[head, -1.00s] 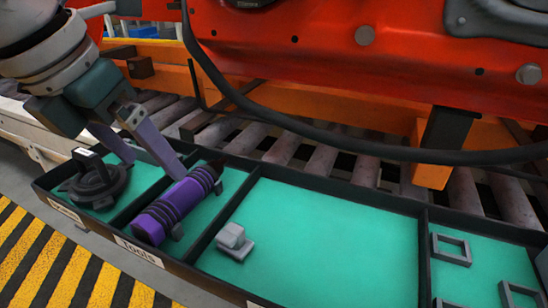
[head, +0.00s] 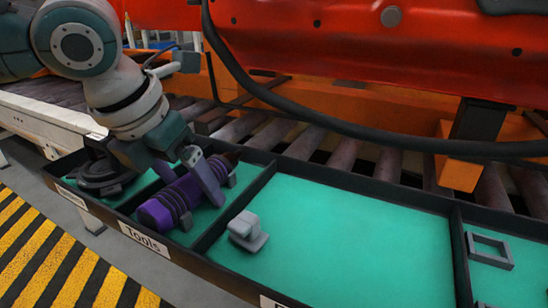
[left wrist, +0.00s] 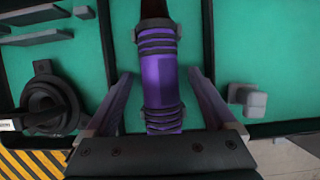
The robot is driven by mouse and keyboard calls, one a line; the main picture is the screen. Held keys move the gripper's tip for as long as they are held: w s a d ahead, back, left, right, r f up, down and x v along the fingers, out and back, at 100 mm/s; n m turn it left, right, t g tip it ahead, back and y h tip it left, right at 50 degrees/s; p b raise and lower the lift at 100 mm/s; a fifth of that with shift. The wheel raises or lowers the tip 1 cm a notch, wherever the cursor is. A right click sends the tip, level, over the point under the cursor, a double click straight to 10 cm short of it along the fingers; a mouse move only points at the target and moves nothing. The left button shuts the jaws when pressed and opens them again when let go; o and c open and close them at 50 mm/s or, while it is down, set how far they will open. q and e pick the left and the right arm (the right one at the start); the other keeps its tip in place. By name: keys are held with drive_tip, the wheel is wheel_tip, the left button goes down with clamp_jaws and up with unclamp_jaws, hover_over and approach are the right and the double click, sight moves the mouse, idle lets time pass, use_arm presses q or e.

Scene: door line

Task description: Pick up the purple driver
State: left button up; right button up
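The purple driver (head: 180,197) lies in the tray compartment labelled "Tools". It has dark ribbed bands and a dark end, and rests on small grey supports. My left gripper (head: 190,186) is down over it with one finger on each side. In the left wrist view, the driver (left wrist: 162,82) runs between the spread fingers of the left gripper (left wrist: 160,78), with green floor visible on both sides. The fingers are open and apart from it. My right gripper is not in view.
A black round part (head: 100,175) lies in the left compartment. A small grey block (head: 246,232) stands in the large compartment, right of the divider. Grey frames (head: 490,250) lie at the right. A black hose (head: 330,128) hangs behind, before the red body (head: 300,50).

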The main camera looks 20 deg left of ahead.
use_arm(q)
clamp_jaws()
idle(0.5)
idle(0.3)
